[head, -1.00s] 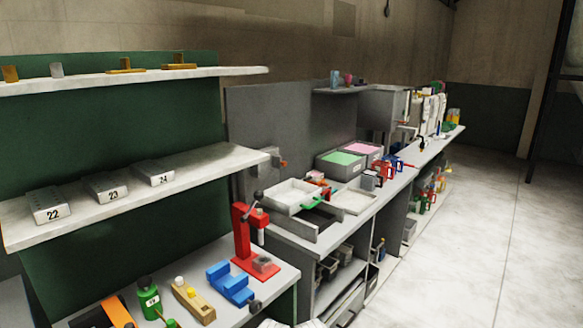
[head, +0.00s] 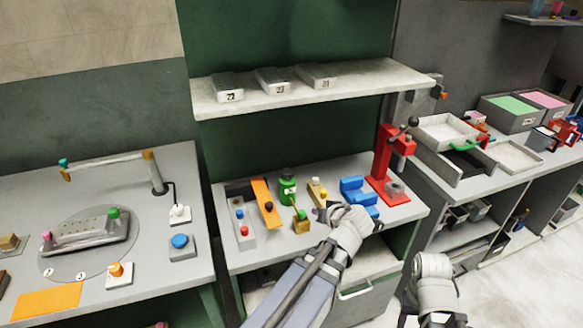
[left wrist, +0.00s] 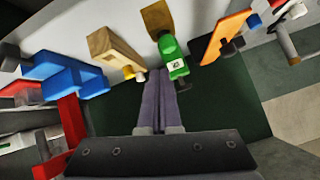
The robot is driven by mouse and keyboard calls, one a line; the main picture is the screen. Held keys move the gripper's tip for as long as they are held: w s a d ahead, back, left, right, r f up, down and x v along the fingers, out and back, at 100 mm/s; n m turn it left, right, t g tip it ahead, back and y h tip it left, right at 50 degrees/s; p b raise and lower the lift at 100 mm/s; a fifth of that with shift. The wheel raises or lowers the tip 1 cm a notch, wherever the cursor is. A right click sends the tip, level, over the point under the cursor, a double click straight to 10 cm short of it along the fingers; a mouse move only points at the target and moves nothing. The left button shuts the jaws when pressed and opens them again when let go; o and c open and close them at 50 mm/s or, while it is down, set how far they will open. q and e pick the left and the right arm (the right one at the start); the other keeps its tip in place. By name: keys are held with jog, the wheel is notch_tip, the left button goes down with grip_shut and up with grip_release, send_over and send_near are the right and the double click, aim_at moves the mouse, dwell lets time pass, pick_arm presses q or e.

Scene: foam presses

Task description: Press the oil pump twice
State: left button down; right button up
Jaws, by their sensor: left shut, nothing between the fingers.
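A green bottle (head: 287,188) with a dark cap and a white label stands on the grey bench. I cannot tell for sure which of the two is the oil pump. In the left wrist view the green bottle (left wrist: 176,66) and the brass block (left wrist: 156,17) lie beyond my fingertips. My left gripper (head: 322,212) is shut and empty, to the right of the brass block; its closed fingers (left wrist: 158,88) show in the wrist view. My right gripper (head: 438,318) is low at the right, its fingers unclear.
Beside them stand a wooden plane (head: 317,189), a blue vise (head: 358,192), a red press (head: 388,165), an orange slanted piece (head: 265,202) and a grey button box (head: 242,228). A shelf (head: 300,92) with numbered blocks hangs above. A second bench is at the left.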

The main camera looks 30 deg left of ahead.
pick_arm(q)
jog(key=w+a+r+n+t+y, duration=0.3)
jog(key=w+a+r, duration=0.1)
jog(key=a+r, duration=0.4)
jog(key=shift+w+a+r+p, duration=0.2)
jog(key=shift+a+r+p, duration=0.1)
jog(key=shift+r, duration=0.1)
jog(key=b, duration=0.3)
send_over(290, 174)
notch_tip(290, 174, down, 3)
jog(key=shift+d+r, duration=0.15)
jog(key=shift+r, duration=0.05)
notch_tip(290, 174, down, 2)
jog(key=shift+f+b, duration=0.15)
jog(key=shift+b, duration=0.8)
jog(key=shift+s+f+b, duration=0.1)
jog(key=shift+f+b, duration=0.7)
